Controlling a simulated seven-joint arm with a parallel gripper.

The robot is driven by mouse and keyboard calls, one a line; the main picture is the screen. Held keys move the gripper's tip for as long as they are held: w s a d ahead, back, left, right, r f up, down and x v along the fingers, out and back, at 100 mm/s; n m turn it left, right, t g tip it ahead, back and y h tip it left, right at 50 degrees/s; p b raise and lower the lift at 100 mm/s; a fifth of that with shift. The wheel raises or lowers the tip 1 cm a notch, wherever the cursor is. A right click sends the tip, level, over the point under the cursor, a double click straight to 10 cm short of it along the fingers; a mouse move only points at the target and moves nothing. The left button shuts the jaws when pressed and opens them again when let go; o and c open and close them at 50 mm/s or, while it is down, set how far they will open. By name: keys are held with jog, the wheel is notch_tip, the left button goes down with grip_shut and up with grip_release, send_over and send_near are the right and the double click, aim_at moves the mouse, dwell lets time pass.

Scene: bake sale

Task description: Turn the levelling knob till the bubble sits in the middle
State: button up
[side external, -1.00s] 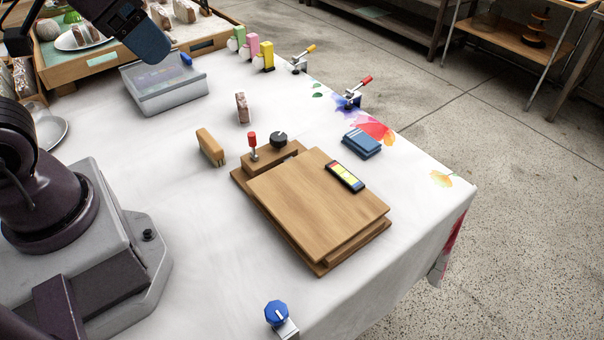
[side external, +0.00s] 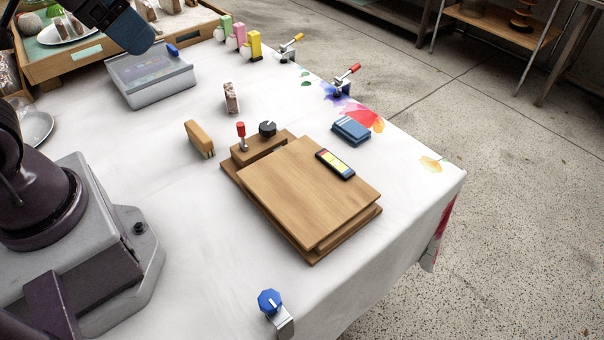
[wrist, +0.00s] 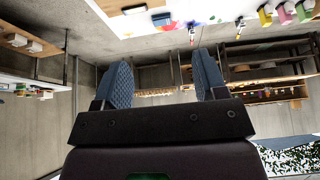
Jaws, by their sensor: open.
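A wooden tilting board (side external: 300,190) sits on a wooden base on the white-covered table. A dark-framed level (side external: 335,164) with a yellow window lies on its far right part; its bubble is too small to make out. A black round knob (side external: 267,128) with a pale mark stands on a wooden block behind the board. A red-topped lever (side external: 241,135) stands left of it. A blue knob (side external: 269,300) on a metal bracket is at the table's front edge. My gripper shows in the wrist view (wrist: 163,80), open and empty; in the side view one blue finger shows high at upper left, far from the knobs.
A tan block (side external: 200,138) stands left of the lever. A blue folded cloth or booklet (side external: 351,130) lies right of the board. Two toggle clamps (side external: 344,80) (side external: 290,47) sit at the far edge. A clear-lidded box (side external: 150,77) is below my gripper.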

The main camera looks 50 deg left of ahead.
jog(key=m+g, duration=0.4)
jog(key=g, duration=0.2)
send_over(267, 125)
notch_tip(267, 125, down, 17)
notch_tip(267, 125, down, 12)
jog(key=shift+f, duration=0.2)
